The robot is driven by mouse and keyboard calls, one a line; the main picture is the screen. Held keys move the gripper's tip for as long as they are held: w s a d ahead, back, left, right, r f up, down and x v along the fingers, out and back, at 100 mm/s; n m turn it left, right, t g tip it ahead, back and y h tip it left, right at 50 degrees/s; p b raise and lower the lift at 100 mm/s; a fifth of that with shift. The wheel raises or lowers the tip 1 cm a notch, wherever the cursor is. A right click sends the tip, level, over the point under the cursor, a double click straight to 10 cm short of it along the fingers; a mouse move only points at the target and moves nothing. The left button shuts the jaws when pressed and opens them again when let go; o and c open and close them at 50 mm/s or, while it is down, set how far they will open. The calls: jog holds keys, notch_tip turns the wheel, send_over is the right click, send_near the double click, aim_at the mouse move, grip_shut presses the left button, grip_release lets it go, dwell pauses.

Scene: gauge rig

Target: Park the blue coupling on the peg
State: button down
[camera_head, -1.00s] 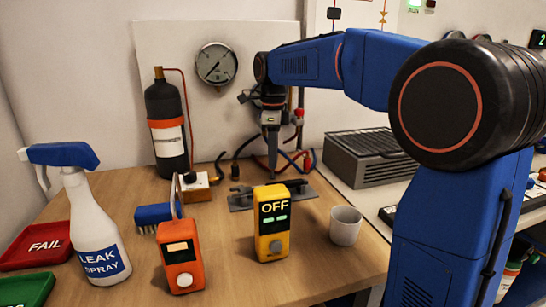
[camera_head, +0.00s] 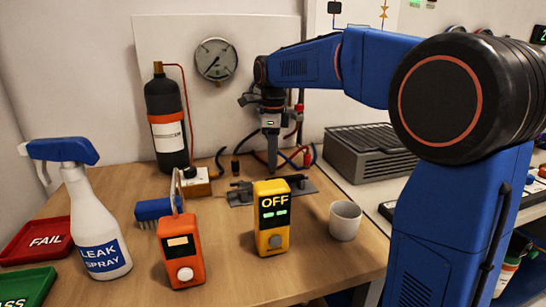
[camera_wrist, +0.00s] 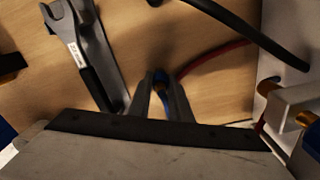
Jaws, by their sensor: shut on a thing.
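My gripper (camera_head: 272,160) points down over the back of the bench, in front of the wall panel.
A spanner (camera_wrist: 75,50) lies on a grey plate beside my gripper. Red and dark hoses (camera_head: 298,157) run close behind. A yellow OFF box (camera_head: 271,220), orange box (camera_head: 181,250), grey cup (camera_head: 345,221) and spray bottle (camera_head: 95,225) stand nearer. Bare wood lies between them.

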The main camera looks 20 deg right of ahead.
jog(key=shift+f, duration=0.25)
dwell(0.5)
jog(key=c, duration=1.2)
grip_release()
notch_tip(320, 180, up, 18)
jog(key=shift+f, duration=0.25)
